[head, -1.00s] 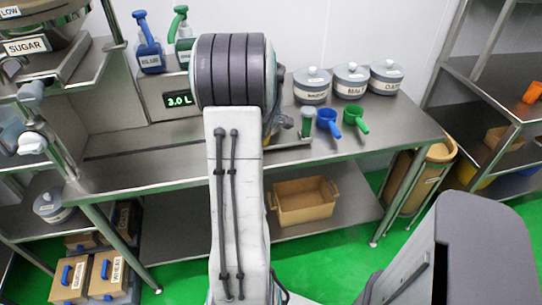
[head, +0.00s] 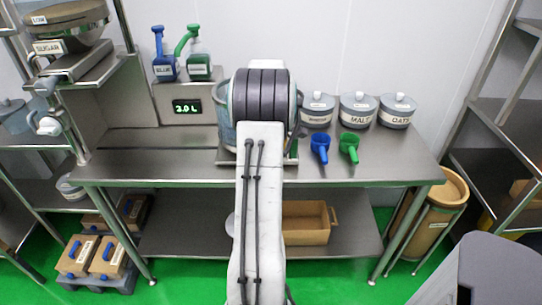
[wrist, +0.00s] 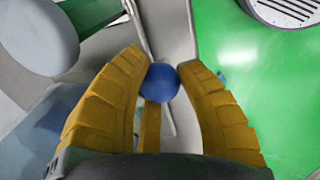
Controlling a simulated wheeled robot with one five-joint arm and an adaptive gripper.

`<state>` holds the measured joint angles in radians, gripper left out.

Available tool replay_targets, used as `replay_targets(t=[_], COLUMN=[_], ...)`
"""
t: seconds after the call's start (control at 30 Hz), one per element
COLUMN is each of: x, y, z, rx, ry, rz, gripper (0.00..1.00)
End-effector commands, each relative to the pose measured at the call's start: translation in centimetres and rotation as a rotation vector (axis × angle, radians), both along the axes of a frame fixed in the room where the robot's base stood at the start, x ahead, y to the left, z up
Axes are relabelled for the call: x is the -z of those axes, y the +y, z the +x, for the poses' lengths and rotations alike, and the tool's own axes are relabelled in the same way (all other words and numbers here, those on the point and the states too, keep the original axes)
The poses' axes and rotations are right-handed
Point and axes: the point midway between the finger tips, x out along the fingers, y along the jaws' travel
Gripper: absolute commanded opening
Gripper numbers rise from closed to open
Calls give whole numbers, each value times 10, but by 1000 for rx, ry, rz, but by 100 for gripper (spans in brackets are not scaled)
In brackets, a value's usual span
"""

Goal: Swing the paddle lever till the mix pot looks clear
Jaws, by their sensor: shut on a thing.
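In the wrist view, my gripper's two yellow fingers (wrist: 163,95) are closed around a blue ball knob (wrist: 162,80), which I take for the paddle lever's end. A yellowish bar (wrist: 152,125) runs down from the knob between the fingers. In the head view, my own arm hides the gripper and the lever. A bluish see-through pot (head: 222,112), apparently the mix pot, shows only partly behind the arm on the steel bench. Its contents cannot be made out. A see-through bluish wall shows at the lower left of the wrist view.
A display (head: 187,106) reads 3.0 L. Blue (head: 165,66) and green (head: 199,66) bottles stand above it. Lidded jars, including MALT (head: 358,109) and OATS (head: 397,110), stand behind blue (head: 320,148) and green (head: 349,147) scoops. A sugar hopper (head: 68,35) is at left. The bench's left part is clear.

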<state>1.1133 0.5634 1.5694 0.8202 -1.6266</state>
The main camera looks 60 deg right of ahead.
Motion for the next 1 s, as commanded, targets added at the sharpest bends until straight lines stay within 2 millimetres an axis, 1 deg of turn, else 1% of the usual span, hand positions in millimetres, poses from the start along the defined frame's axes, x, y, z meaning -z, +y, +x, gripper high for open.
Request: replay_targets(t=[0.03, 0.2, 0.63, 0.67, 0.9, 0.93, 1.0], x=[-3, -3, -3, -3, -2, -2, -2], y=[-4, -8, -10, -10, -9, -8, -8], z=[0, 1, 2, 2, 2, 2, 2], rx=[7, 12, 13, 13, 12, 12, 12], ry=[-3, -5, -6, -6, -5, -5, -4], rz=[-4, -6, -10, -10, -6, -6, -5], gripper=[0, 0, 0, 37, 58, 60, 60])
